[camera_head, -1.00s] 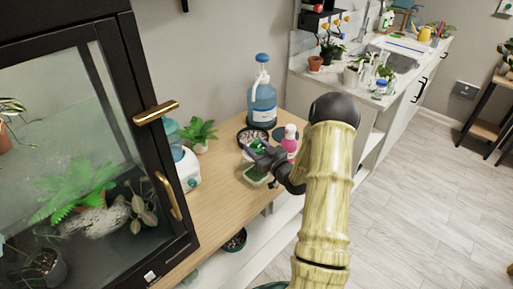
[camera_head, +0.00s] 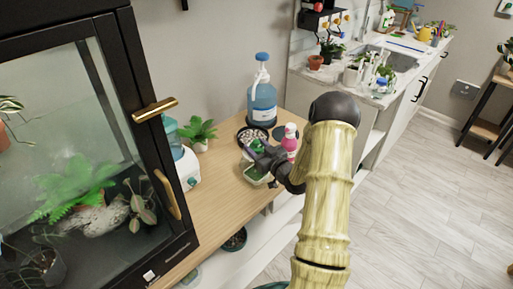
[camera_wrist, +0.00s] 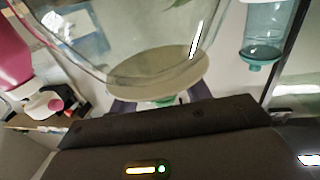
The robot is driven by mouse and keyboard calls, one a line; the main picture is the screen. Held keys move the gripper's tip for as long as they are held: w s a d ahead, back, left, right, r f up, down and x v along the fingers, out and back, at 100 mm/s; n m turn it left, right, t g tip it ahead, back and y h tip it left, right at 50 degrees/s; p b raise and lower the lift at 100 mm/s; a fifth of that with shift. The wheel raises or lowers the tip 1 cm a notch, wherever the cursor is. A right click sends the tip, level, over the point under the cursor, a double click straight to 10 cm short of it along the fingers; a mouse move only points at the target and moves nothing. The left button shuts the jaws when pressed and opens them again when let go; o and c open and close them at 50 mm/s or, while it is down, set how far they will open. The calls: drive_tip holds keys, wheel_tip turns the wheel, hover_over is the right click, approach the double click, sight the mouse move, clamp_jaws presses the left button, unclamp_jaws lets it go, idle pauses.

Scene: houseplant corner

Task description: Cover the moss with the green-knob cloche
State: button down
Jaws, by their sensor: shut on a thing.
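The green-knob cloche (camera_wrist: 150,45) is clear glass and fills the upper middle of the wrist view. My gripper (camera_head: 259,151) is shut on its green knob, which also shows in the head view (camera_head: 256,145). In the wrist view, the knob shows only as a bit of green at the dark jaws. In the head view, a small pale-rimmed dish (camera_head: 250,178) with some green shows just below my gripper. My gripper and the glass partly hide it. I cannot clearly make out the moss or whether the cloche's rim touches anything.
A pink bottle (camera_head: 290,142) stands close right of my gripper. A dark pebble tray (camera_head: 242,136) and a blue jug (camera_head: 262,100) are behind. A potted plant (camera_head: 199,132) and a white dispenser (camera_head: 187,170) stand left. The wooden top (camera_head: 215,198) is clear in front.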

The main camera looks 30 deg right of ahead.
drive_tip(key=shift+r, duration=0.15)
drive_tip(key=c, duration=0.6)
unclamp_jaws()
drive_tip(key=shift+f, duration=0.2)
drive_tip(key=s+d+b, duration=0.2)
drive_tip(key=s+d, duration=0.1)
drive_tip(key=s, duration=1.4)
drive_tip(key=shift+d, duration=0.2)
drive_tip(key=shift+r, duration=0.1)
